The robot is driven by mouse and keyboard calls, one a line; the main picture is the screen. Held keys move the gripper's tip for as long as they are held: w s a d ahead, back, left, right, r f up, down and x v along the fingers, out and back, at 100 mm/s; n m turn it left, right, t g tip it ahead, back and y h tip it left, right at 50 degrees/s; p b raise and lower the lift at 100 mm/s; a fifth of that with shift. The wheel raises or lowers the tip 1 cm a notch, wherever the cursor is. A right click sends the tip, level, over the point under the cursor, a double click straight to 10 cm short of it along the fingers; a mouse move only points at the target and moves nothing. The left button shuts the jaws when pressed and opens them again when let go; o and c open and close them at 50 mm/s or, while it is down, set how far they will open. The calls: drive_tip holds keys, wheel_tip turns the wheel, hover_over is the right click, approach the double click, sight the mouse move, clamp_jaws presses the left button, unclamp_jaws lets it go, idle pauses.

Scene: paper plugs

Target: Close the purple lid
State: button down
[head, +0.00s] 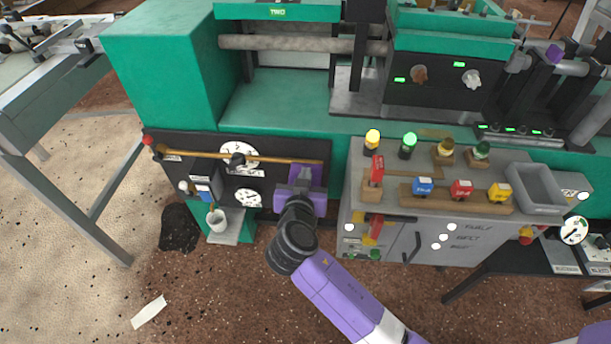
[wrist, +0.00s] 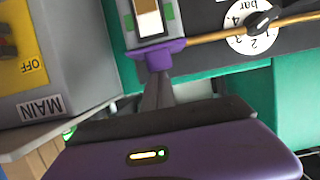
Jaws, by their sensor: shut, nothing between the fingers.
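The purple lid (wrist: 163,50) shows in the wrist view as a small purple piece beside a grey-framed slot (wrist: 148,20). The slot's inside is white and tan, with green patches at its sides, and is not covered in this view. In the head view a purple part (head: 313,174), likely the lid, shows on the black panel behind my gripper. My gripper (wrist: 159,82) is shut and empty. Its fingertips are at the lid's near side, seeming to touch it or nearly so. My gripper (head: 300,184) hides part of the lid in the head view.
A brass rod (head: 190,154) crosses the black panel above the lid, past a white dial (head: 238,152). A grey cabinet (head: 470,238) with colored blocks stands close on the right. A white cup (head: 216,220) sits on a small ledge to the left.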

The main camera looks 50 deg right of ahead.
drive_tip(key=shift+s+a+f, duration=0.1)
drive_tip(key=shift+s+f, duration=0.05)
drive_tip(key=shift+f, duration=0.2)
drive_tip(key=v, duration=0.9)
drive_tip(key=shift+r, duration=0.15)
drive_tip(key=shift+a, duration=0.1)
